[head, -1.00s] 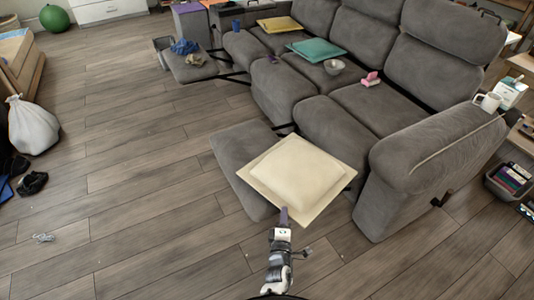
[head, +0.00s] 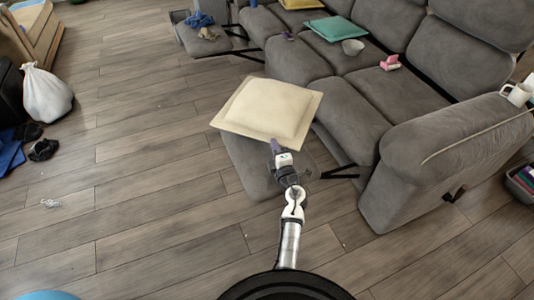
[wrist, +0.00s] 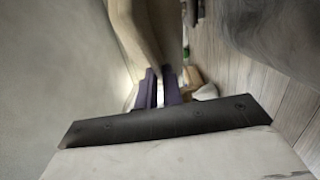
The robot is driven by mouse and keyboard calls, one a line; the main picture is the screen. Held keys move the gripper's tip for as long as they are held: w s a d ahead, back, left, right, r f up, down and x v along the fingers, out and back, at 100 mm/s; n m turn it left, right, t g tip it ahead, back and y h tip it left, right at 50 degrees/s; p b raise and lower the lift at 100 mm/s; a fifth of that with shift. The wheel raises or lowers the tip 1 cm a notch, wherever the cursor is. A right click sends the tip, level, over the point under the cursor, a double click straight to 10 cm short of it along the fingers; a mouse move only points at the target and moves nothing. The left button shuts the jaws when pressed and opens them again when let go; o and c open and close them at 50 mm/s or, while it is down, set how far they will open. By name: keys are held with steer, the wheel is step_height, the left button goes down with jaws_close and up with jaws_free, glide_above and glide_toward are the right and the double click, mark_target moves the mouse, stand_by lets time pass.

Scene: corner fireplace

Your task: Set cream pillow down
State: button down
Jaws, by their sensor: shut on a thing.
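The cream pillow (head: 268,108) is square with a flat border. In the head view it is above the near raised footrest (head: 250,165) of the grey sofa, covering the far part of it. I cannot tell whether the pillow touches the footrest. My gripper (head: 276,147) is shut on the pillow's near edge. In the wrist view, the purple fingers (wrist: 160,88) meet a cream strip that I take to be the pillow (wrist: 138,28). Much of the pillow is outside or unclear in that view.
The grey sofa (head: 345,115) stands to the right, with a teal pillow (head: 330,29), a bowl (head: 352,46) and a pink object (head: 390,63) on it. A white bag (head: 46,93) and dark shoes lie at left.

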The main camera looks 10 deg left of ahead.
step_height(320, 180, down, 19)
steer(key=b, duration=0.9)
steer(key=c, duration=2)
jaws_free()
steer(key=shift+f+b, duration=0.2)
steer(key=shift+b, duration=0.1)
steer(key=o, duration=0.5)
steer(key=shift+c, duration=0.2)
steer(key=shift+r, duration=0.15)
steer(key=shift+s, duration=0.1)
